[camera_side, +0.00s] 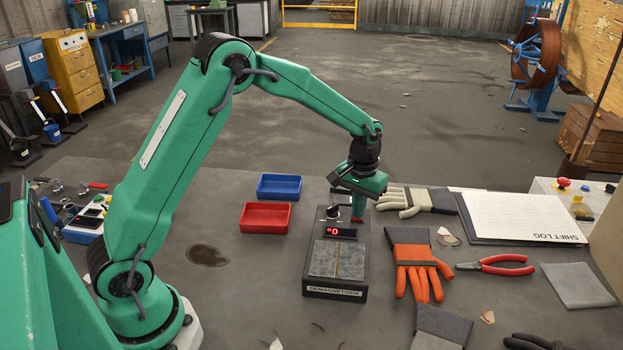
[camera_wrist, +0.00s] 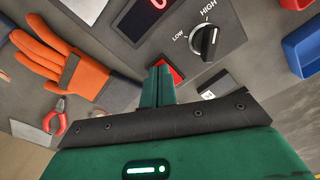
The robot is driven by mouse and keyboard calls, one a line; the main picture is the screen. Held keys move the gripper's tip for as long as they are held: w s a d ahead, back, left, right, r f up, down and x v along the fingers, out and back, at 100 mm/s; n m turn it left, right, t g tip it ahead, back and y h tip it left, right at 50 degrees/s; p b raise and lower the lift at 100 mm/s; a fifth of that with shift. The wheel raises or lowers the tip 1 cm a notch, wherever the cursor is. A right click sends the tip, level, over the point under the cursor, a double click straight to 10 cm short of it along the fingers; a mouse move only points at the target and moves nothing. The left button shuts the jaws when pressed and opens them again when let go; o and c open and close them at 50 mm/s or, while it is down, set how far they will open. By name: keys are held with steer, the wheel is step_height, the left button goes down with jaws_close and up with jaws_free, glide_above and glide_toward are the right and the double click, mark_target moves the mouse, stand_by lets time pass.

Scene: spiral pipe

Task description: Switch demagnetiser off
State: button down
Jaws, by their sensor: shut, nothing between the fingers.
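The demagnetiser (camera_side: 318,260), a dark box with a grey top plate and a front label, sits on the bench in the side view. Its red display (camera_side: 340,232) is lit and seems to show a 0. A black knob (camera_wrist: 205,41) marked LOW and HIGH is beside the display in the wrist view. A red switch (camera_wrist: 176,72) lies at my fingertips and is partly hidden by them. My gripper (camera_side: 358,217) is shut and empty, pointing down over the switch at the box's back right. I cannot tell whether it touches the switch or which way the switch is set.
A red tray (camera_side: 265,218) and a blue tray (camera_side: 279,187) stand left of the box. The bench left of the box is mostly clear.

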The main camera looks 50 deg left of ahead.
steer(key=shift+r, duration=3.45)
steer(key=s+r+m+t, duration=0.1)
steer(key=s+r+t, duration=0.2)
steer(key=s+r, duration=0.9)
steer(key=s+m+t, duration=0.2)
steer(key=s, duration=1.4)
steer(key=shift+f+t, duration=0.3)
steer(key=shift+f, duration=0.15)
